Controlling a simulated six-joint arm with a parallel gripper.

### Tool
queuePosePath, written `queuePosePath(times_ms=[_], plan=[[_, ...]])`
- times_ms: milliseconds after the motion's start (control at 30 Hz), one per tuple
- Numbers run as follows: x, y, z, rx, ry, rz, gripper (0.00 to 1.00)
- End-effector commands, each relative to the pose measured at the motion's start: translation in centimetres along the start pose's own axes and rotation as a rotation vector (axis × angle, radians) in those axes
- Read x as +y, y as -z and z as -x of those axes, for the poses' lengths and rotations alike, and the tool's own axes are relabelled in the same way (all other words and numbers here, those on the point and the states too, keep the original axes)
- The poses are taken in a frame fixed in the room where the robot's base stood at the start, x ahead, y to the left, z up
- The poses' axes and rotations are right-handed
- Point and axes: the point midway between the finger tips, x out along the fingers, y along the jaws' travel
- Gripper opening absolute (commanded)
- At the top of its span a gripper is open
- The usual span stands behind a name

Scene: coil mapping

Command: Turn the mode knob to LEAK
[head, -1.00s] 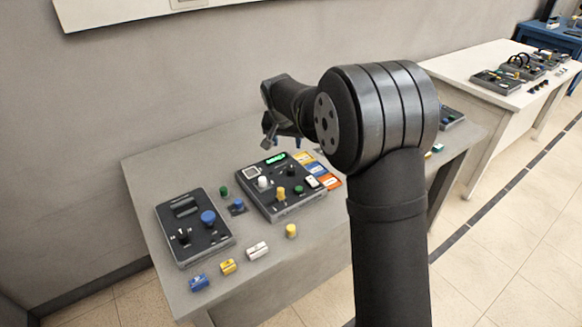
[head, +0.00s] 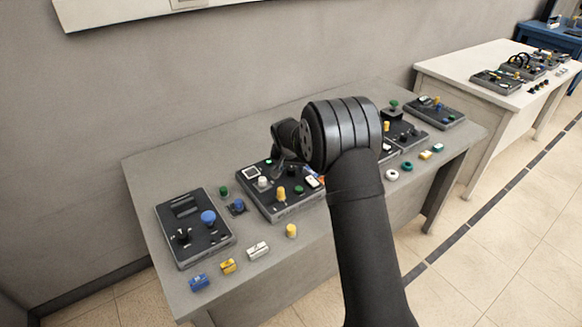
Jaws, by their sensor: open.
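A dark control panel (head: 285,212) sits on the grey table, with a small square display (head: 249,172), a white knob (head: 262,182), a yellow knob (head: 281,193) and a green knob (head: 299,189). The labels are too small to read, so I cannot tell which knob is the mode knob or where it points. My gripper (head: 279,164) is open above the back part of this panel, behind the knobs in the picture. It hides part of the panel's back, and my arm covers its right side. No knob shows between the jaws.
A second panel (head: 190,250) with a blue knob (head: 208,217) stands at the left. Blue (head: 199,282), yellow (head: 228,266) and white (head: 258,250) blocks and a yellow cylinder (head: 291,230) lie along the front edge. More panels stand at the right (head: 437,112).

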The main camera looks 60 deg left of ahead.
Motion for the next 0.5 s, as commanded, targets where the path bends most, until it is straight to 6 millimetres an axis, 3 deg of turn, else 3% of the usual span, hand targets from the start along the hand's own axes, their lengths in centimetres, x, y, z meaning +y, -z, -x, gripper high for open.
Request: queuePosePath(times_ms=[267,500], plan=[[-0.01,0.01,-0.11,0.0,0.0,0.0,0.52],[0.0,0.01,-0.09,0.0,0.0,0.0,0.07]])
